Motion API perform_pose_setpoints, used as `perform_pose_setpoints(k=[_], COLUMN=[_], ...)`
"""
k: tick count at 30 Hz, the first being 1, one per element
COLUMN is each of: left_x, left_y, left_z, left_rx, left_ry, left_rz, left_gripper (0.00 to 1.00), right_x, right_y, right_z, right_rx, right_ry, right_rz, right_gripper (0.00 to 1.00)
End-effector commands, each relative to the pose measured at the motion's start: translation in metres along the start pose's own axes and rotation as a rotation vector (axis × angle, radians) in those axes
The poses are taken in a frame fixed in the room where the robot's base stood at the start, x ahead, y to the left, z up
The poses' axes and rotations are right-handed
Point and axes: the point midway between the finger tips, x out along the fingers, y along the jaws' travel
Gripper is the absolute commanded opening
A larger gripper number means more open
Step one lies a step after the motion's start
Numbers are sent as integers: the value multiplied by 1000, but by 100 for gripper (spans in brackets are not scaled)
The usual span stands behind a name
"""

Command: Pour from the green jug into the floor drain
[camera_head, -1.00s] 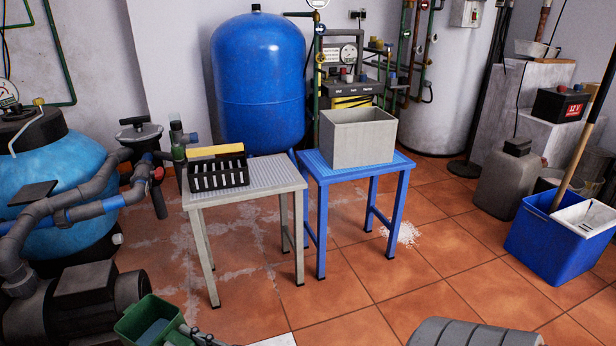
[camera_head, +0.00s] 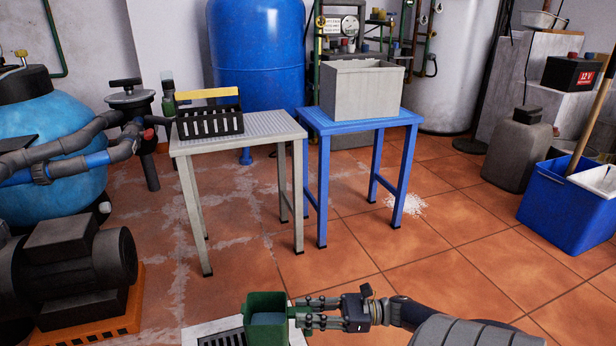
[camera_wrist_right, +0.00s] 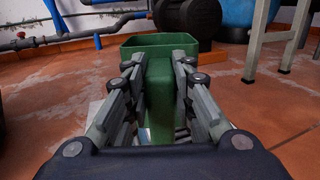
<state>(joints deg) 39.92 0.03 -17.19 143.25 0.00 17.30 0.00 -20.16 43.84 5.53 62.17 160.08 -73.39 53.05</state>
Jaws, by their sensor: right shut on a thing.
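The green jug (camera_head: 266,304) is at the bottom middle of the head view, roughly upright, with grey-blue liquid showing inside. My right gripper (camera_head: 304,313) comes from the right and is shut on it. In the right wrist view the fingers (camera_wrist_right: 160,95) close on both sides of a green upright part of the jug (camera_wrist_right: 160,47), likely its handle. The floor drain (camera_head: 222,338) is a dark slotted grate in a pale frame, just left of and partly behind the jug. The jug hides part of it. My left gripper is not in view.
A grey table (camera_head: 240,129) holds a black basket (camera_head: 209,122) with a yellow handle. A blue table (camera_head: 360,120) holds a grey bin (camera_head: 361,90). A dark pump (camera_head: 75,265) stands left of the drain. Open tiled floor lies to the right.

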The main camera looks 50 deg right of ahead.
Motion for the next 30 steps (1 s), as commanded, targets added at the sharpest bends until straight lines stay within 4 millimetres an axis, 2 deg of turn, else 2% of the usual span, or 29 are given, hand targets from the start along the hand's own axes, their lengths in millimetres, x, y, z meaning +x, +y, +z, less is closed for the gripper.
perform_pose_setpoints(k=[14,24,30], left_x=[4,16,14], left_y=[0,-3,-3], left_z=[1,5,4], left_rx=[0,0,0], left_ry=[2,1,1], left_rz=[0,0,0], left_gripper=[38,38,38], right_x=[-2,-4,-4], right_y=[-2,-1,-1], right_z=[4,-22,-22], right_rx=[-19,-20,-20], right_ry=[-16,121,117], right_rz=[-6,-3,-2], right_gripper=[0,0,0])
